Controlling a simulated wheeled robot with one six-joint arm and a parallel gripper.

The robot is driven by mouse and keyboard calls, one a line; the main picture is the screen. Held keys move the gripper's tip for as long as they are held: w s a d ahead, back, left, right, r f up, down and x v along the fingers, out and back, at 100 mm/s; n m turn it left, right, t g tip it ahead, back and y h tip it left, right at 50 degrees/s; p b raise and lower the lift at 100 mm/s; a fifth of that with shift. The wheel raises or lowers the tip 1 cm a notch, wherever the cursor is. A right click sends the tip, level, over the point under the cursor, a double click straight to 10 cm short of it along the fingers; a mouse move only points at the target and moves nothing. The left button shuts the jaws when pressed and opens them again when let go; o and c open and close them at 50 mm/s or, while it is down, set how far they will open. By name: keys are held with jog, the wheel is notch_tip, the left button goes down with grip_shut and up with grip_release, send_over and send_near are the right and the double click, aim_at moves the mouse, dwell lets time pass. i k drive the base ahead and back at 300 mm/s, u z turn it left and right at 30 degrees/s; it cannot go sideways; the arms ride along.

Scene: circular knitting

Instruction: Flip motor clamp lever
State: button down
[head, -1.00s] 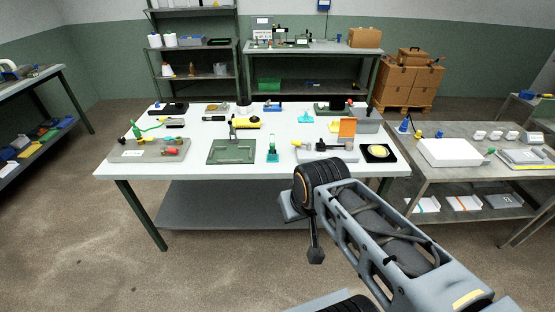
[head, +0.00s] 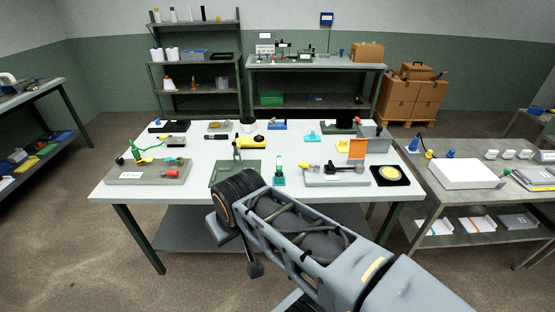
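Several fixtures stand on the white table (head: 330,201); I cannot tell for certain which is the motor clamp. At the left, a grey board (head: 130,178) carries an upright green lever (head: 136,152) and a red knob (head: 173,174). A small upright metal part (head: 237,150) stands behind the green plate (head: 219,170), which my arm partly covers. My arm crosses the lower middle, short of the fixtures; its gripper cannot be made out.
A teal stand (head: 279,175) and a black square with a yellow disc (head: 390,175) sit near the table's front edge. A side bench with a white box (head: 465,174) stands at the right. Shelves and cardboard boxes (head: 418,98) stand behind. Floor at the front left is clear.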

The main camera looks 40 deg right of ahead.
aim_at(302, 164)
jog(key=z, duration=0.25)
jog(key=i, duration=0.7)
jog(key=z, duration=0.9)
jog(key=i, duration=0.3)
jog(key=z, duration=0.35)
